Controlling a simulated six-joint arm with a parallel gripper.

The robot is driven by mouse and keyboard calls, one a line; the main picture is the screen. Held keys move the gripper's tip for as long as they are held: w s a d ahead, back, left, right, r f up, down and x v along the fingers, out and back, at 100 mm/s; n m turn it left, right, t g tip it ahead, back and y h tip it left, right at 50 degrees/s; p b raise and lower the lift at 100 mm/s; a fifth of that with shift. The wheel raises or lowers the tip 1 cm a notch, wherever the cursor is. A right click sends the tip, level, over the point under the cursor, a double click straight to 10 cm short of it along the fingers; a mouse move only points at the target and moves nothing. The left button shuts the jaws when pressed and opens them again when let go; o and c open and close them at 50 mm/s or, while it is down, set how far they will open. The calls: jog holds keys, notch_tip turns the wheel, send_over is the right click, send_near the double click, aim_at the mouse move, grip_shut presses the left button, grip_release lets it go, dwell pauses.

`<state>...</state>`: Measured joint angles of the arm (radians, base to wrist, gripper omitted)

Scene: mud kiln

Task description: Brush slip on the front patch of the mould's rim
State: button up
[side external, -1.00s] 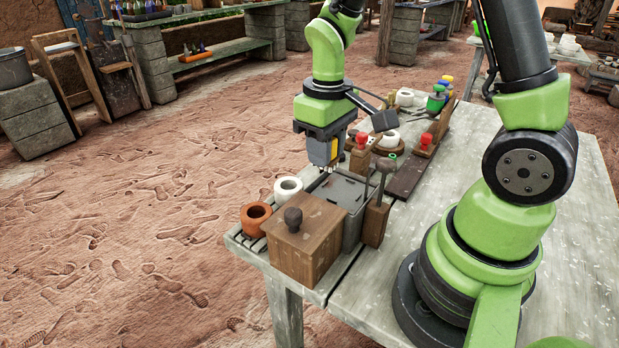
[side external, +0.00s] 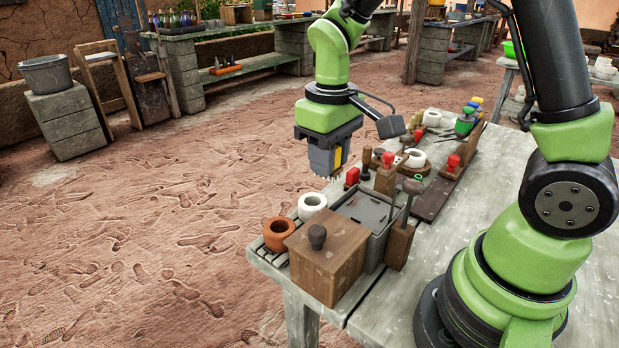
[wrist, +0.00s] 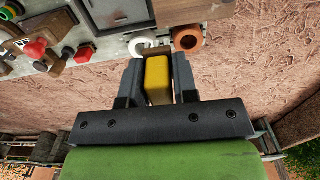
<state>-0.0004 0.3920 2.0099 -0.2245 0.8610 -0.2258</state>
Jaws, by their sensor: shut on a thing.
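My gripper (side external: 326,165) is shut on a yellow-handled brush (wrist: 157,78), which has a brownish part beside the yellow in the wrist view. In the side view the brush (side external: 337,160) points down, with a pale ragged lower end, apart from everything below. A white ring-shaped piece (side external: 312,204) stands at the table's far left edge beside a terracotta ring (side external: 279,233). Another white ring (side external: 414,158) sits on a round wooden base further back. I cannot tell which ring is the mould. The brush partly covers the near white ring (wrist: 154,47) in the wrist view.
A wooden box with a dark knob (side external: 326,262) stands at the table corner. A grey tray (side external: 372,212) lies behind it. The near table top is clear.

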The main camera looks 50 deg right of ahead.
jog(key=w+a+f, duration=0.2)
jog(key=w+f, duration=0.2)
jog(key=w, duration=0.6)
jog(key=shift+s+d+f, duration=0.1)
jog(key=shift+s+f, duration=0.05)
jog(key=shift+f, duration=1.7)
jog(key=shift+s+d+f, duration=0.1)
jog(key=shift+s+f, duration=0.05)
jog(key=shift+f, duration=1.65)
jog(key=shift+a+f, duration=0.2)
jog(key=shift+a, duration=2.75)
jog(key=shift+c, duration=0.3)
jog(key=shift+d, duration=2.8)
jog(key=shift+d+r, duration=0.1)
jog(key=shift+d, duration=0.05)
notch_tip(320, 180, up, 8)
